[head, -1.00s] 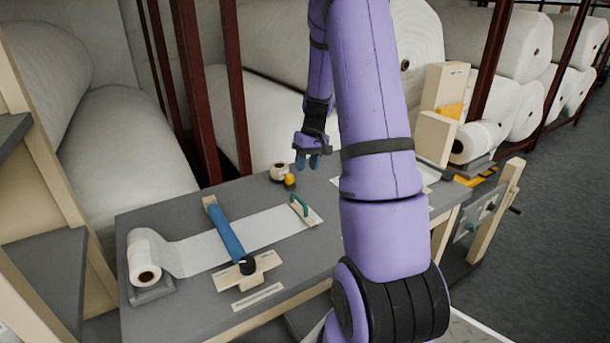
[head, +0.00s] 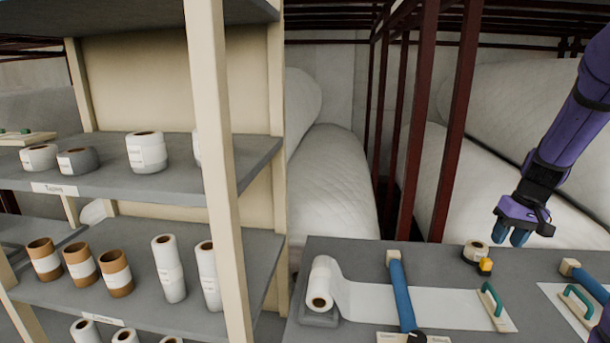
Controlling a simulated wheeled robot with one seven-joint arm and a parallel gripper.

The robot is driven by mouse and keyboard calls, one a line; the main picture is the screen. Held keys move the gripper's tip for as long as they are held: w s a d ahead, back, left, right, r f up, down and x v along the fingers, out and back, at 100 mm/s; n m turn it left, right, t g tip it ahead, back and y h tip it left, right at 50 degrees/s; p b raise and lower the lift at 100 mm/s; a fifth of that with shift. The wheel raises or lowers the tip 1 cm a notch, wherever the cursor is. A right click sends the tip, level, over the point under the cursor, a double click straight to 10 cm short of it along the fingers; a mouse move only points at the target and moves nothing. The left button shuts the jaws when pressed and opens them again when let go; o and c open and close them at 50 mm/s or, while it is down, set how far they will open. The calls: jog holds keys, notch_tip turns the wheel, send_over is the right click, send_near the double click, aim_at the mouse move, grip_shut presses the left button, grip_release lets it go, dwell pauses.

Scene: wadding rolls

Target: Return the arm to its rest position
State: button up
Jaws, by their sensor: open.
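My gripper (head: 511,237) hangs from my purple arm (head: 570,135) at the right of the head view. Its blue fingertips point down and are apart, with nothing between them. It is above the back part of the grey table (head: 355,256), a little right of and above a tape roll (head: 474,249) and a small yellow object (head: 485,266). It appears clear of both. The lower arm runs out of the frame at the right.
A shelf unit (head: 216,180) with several tape rolls and upright rolls fills the left. On the table are a white wadding roll (head: 321,284) with its sheet pulled out, a blue roller (head: 402,293) and a green-handled tool (head: 492,304). Dark red rack posts (head: 455,130) stand behind.

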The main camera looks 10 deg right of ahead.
jog(key=s+a+r+n+t+h, duration=0.1)
jog(key=s+a+r, duration=0.3)
jog(key=a+r, duration=0.35)
jog(key=s+a+r+n+t, duration=0.1)
jog(key=s+a+r, duration=0.3)
jog(key=a+r, duration=0.4)
jog(key=s+a+r+t, duration=0.2)
jog(key=s+a, duration=0.8)
jog(key=s, duration=0.3)
jog(key=shift+s+r+n+h, duration=0.2)
jog(key=shift+r+n+h, duration=0.05)
jog(key=shift+n+h, duration=0.15)
dwell(1.3)
